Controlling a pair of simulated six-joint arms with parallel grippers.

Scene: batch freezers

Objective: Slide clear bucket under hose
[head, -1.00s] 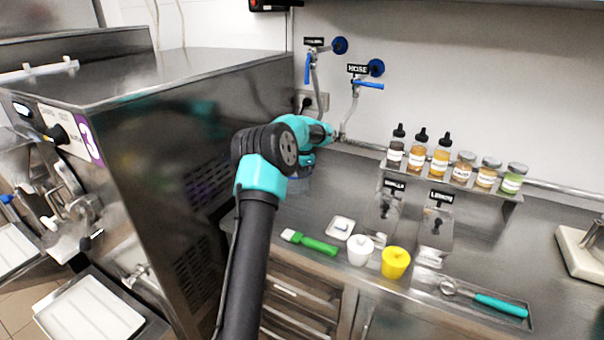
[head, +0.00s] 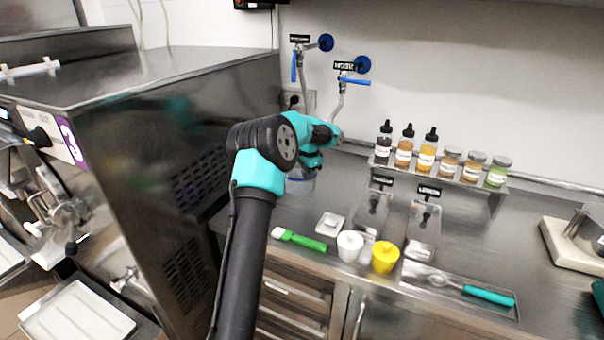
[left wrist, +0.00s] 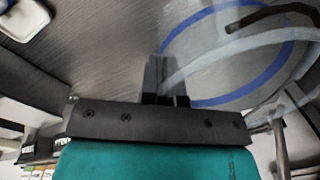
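The clear bucket (head: 301,184) stands on the steel counter by the freezer's side, partly hidden behind my left gripper. In the left wrist view its blue ring (left wrist: 238,103) and clear wall fill the upper right. My left gripper (head: 328,142) is over the bucket, pointing toward the back wall. In the left wrist view its fingers (left wrist: 166,82) are close together at the bucket's near edge; I cannot tell whether they touch it. The hose tap with its blue lever (head: 355,81) hangs from the wall behind, its pipe (head: 338,104) reaching down behind the gripper. My right gripper is not visible.
A steel freezer (head: 170,150) stands close on the left. A shelf of several bottles and jars (head: 440,170) is at right. A green brush (head: 300,240), white cup (head: 350,246), yellow cup (head: 385,257) and tool tray (head: 415,283) lie along the front.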

